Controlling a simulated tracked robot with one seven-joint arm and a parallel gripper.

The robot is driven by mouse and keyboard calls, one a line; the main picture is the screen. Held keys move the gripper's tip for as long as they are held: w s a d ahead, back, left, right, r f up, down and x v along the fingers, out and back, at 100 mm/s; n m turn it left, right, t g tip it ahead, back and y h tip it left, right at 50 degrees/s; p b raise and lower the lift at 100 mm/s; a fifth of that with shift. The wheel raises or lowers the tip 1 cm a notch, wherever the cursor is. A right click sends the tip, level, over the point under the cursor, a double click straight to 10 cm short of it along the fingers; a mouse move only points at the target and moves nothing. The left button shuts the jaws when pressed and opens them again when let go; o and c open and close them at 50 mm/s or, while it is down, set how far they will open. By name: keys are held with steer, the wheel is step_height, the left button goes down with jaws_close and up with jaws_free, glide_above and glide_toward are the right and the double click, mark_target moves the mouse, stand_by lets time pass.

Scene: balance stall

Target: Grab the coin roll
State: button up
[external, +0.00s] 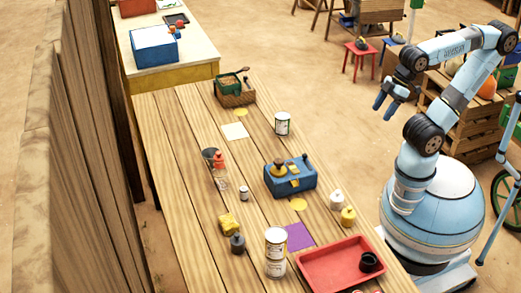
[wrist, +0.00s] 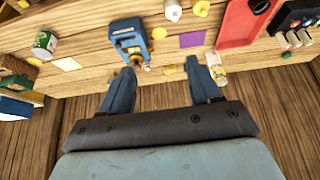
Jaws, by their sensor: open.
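A small pale upright cylinder (external: 244,192), which looks like the coin roll, stands on the plank table left of the blue box (external: 290,179). It is too small to be sure of. In the wrist view a small pale thing (wrist: 147,69) below the blue box (wrist: 127,36) seems to be the same cylinder. My gripper (external: 383,102) is open and empty, raised in the air off the table's right side and well apart from the cylinder. Its two fingers (wrist: 162,84) are spread wide in the wrist view.
A cup with a red-topped bottle (external: 219,171) stands left of the cylinder. A yellow weight (external: 229,225) and a dark weight (external: 237,243) stand in front. Cans (external: 275,243), a purple square (external: 299,237) and a red tray (external: 318,270) are nearer. A plank fence (external: 85,120) runs left.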

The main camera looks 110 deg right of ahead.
steer(key=w+d+f+n+g+h, duration=0.45)
steer(key=w+d, duration=0.25)
steer(key=w, duration=0.4)
steer(key=n+t+h, duration=0.2)
steer(key=n+h, duration=0.7)
steer(key=n, duration=0.3)
glide_toward(243, 189)
steer(key=s+d+r, duration=0.8)
steer(key=s+r, duration=0.3)
steer(key=s, duration=0.1)
steer(key=w+a+f+n+t+h, duration=0.2)
steer(key=w+a+f+n+t, duration=0.35)
steer(key=w+f+n, duration=0.35)
steer(key=shift+m+t, duration=0.3)
steer(key=shift+m, duration=0.25)
steer(key=f, duration=0.4)
steer(key=w+f, duration=0.1)
steer(key=f, duration=0.1)
steer(key=shift+d+f, duration=0.2)
steer(key=shift+x, duration=3.75)
jaws_close()
